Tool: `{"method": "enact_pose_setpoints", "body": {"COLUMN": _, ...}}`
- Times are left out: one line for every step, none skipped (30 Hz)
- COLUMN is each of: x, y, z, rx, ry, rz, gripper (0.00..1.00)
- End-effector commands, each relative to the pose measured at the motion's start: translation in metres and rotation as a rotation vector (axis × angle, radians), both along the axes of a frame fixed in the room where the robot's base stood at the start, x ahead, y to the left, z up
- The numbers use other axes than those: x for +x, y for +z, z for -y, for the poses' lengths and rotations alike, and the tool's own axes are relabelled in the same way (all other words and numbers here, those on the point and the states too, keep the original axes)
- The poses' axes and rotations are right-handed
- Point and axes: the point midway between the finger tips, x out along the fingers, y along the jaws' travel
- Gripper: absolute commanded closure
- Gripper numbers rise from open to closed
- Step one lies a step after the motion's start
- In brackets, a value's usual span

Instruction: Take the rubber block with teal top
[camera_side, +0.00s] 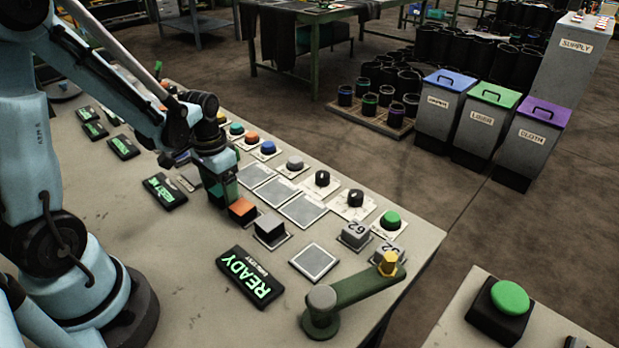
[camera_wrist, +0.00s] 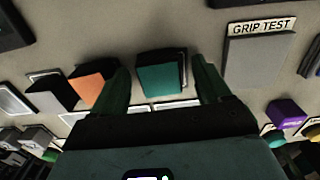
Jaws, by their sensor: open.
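The block with teal top (camera_wrist: 161,79) sits on a pale square pad between my gripper's two fingers in the wrist view. My gripper (camera_wrist: 163,88) is open, with a finger to either side of the block; I cannot tell whether either touches it. In the side view my gripper (camera_side: 220,184) points down at the row of blocks and mostly hides the teal-topped block.
A block with orange top (camera_side: 243,207) stands close beside my gripper; it also shows left of the left finger in the wrist view (camera_wrist: 92,88). Beyond it is a grey-topped block (camera_side: 269,227). A grey GRIP TEST pad (camera_wrist: 258,62) lies on the other side. Buttons and knobs line the table edge.

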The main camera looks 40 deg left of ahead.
Motion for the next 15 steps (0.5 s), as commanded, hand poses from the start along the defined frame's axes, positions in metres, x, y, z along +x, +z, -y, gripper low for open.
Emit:
{"method": "enact_pose_setpoints", "body": {"x": 0.0000, "y": 0.0001, "z": 0.0000, "rx": 0.000, "ry": 0.000, "rz": 0.000, "gripper": 0.23}}
{"method": "enact_pose_setpoints", "body": {"x": 0.0000, "y": 0.0002, "z": 0.0000, "rx": 0.000, "ry": 0.000, "rz": 0.000, "gripper": 0.25}}
{"method": "enact_pose_setpoints", "body": {"x": 0.0000, "y": 0.0002, "z": 0.0000, "rx": 0.000, "ry": 0.000, "rz": 0.000, "gripper": 0.31}}
{"method": "enact_pose_setpoints", "body": {"x": 0.0000, "y": 0.0002, "z": 0.0000, "rx": 0.000, "ry": 0.000, "rz": 0.000, "gripper": 0.36}}
{"method": "enact_pose_setpoints", "body": {"x": 0.0000, "y": 0.0002, "z": 0.0000, "rx": 0.000, "ry": 0.000, "rz": 0.000, "gripper": 0.40}}
{"method": "enact_pose_setpoints", "body": {"x": 0.0000, "y": 0.0003, "z": 0.0000, "rx": 0.000, "ry": 0.000, "rz": 0.000, "gripper": 0.46}}
{"method": "enact_pose_setpoints", "body": {"x": 0.0000, "y": 0.0003, "z": 0.0000, "rx": 0.000, "ry": 0.000, "rz": 0.000, "gripper": 0.51}}
{"method": "enact_pose_setpoints", "body": {"x": 0.0000, "y": 0.0003, "z": 0.0000, "rx": 0.000, "ry": 0.000, "rz": 0.000, "gripper": 0.56}}
{"method": "enact_pose_setpoints", "body": {"x": 0.0000, "y": 0.0003, "z": 0.0000, "rx": 0.000, "ry": 0.000, "rz": 0.000, "gripper": 0.62}}
{"method": "enact_pose_setpoints", "body": {"x": 0.0000, "y": 0.0003, "z": 0.0000, "rx": 0.000, "ry": 0.000, "rz": 0.000, "gripper": 0.66}}
{"method": "enact_pose_setpoints", "body": {"x": 0.0000, "y": 0.0003, "z": 0.0000, "rx": 0.000, "ry": 0.000, "rz": 0.000, "gripper": 0.71}}
{"method": "enact_pose_setpoints", "body": {"x": 0.0000, "y": 0.0003, "z": 0.0000, "rx": 0.000, "ry": 0.000, "rz": 0.000, "gripper": 0.77}}
{"method": "enact_pose_setpoints", "body": {"x": 0.0000, "y": 0.0003, "z": 0.0000, "rx": 0.000, "ry": 0.000, "rz": 0.000, "gripper": 0.82}}
{"method": "enact_pose_setpoints", "body": {"x": 0.0000, "y": 0.0003, "z": 0.0000, "rx": 0.000, "ry": 0.000, "rz": 0.000, "gripper": 0.83}}
{"method": "enact_pose_setpoints", "body": {"x": 0.0000, "y": 0.0003, "z": 0.0000, "rx": 0.000, "ry": 0.000, "rz": 0.000, "gripper": 0.83}}
